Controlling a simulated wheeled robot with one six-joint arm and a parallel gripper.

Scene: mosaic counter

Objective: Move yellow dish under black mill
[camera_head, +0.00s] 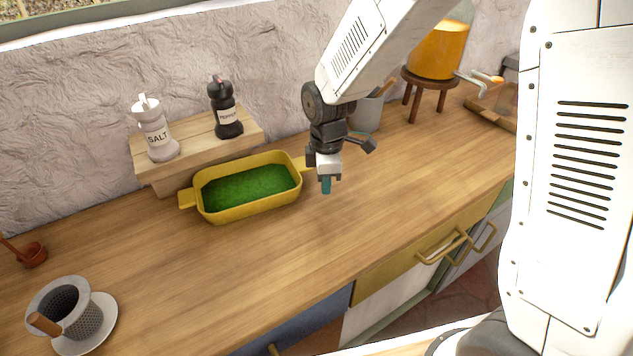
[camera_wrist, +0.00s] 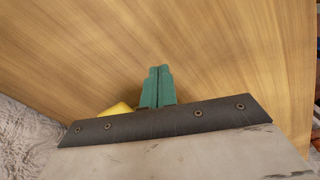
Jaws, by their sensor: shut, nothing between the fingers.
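The yellow dish (camera_head: 247,208) is a rectangular baking dish with two side handles and a green filling. It sits on the wooden counter in front of a small raised wooden shelf. The black mill (camera_head: 225,110), labelled as pepper, stands upright on the right part of that shelf, behind the dish. My gripper (camera_head: 326,186) is shut and empty, above the counter just right of the dish's right handle. In the wrist view its green fingers (camera_wrist: 157,86) are together over bare wood, and a yellow corner of the dish (camera_wrist: 117,108) shows at their left.
A white salt mill (camera_head: 155,135) shares the wooden shelf (camera_head: 190,135). A grey crock (camera_head: 366,114) and an orange dispenser on a stool (camera_head: 436,52) stand behind my gripper. A perforated cup (camera_head: 76,312) on a saucer is front left. The counter's middle front is clear.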

